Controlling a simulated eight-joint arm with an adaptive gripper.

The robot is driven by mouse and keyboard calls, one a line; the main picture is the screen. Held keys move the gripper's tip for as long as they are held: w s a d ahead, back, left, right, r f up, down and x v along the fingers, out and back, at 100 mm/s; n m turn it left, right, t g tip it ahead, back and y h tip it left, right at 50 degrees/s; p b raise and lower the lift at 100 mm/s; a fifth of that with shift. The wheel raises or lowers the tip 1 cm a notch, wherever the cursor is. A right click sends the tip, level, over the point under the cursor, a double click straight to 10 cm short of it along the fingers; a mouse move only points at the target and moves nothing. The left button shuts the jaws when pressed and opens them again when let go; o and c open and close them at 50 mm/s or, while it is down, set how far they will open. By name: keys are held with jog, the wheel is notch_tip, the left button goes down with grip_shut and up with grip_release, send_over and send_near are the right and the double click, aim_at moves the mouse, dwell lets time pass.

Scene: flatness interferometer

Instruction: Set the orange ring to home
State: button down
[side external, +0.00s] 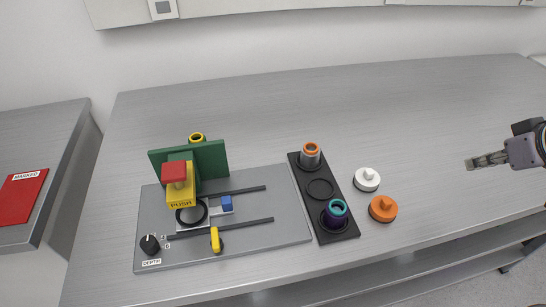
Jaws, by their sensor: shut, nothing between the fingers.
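An orange ring (311,147) shows as the top rim of a grey cylinder standing upright at the far end of the black rack (345,234). An orange disc with a knob (383,209) lies on the bench to the right of the rack; I cannot tell which of the two the task means. No spot marked home is readable. My gripper (471,163) is at the far right, shut and empty, pointing left above the bench and well apart from both orange things.
A white knobbed disc (366,180) lies behind the orange one. A dark purple cylinder with a teal rim (337,207) stands in the rack's near end; its middle place is empty. The grey instrument plate (290,232) carries a green upright panel (213,160), yellow PUSH block and slots. The bench's right side is clear.

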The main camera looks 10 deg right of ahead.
jog(key=w+a+r+g, duration=0.2)
jog(key=w+a+r, duration=0.4)
jog(key=w+r, duration=0.1)
notch_tip(320, 180, up, 3)
jog(key=g, duration=0.5)
send_over(318, 149)
jog(key=shift+f, duration=0.1)
notch_tip(318, 149, down, 14)
jog(key=shift+r, duration=0.1)
dwell(0.5)
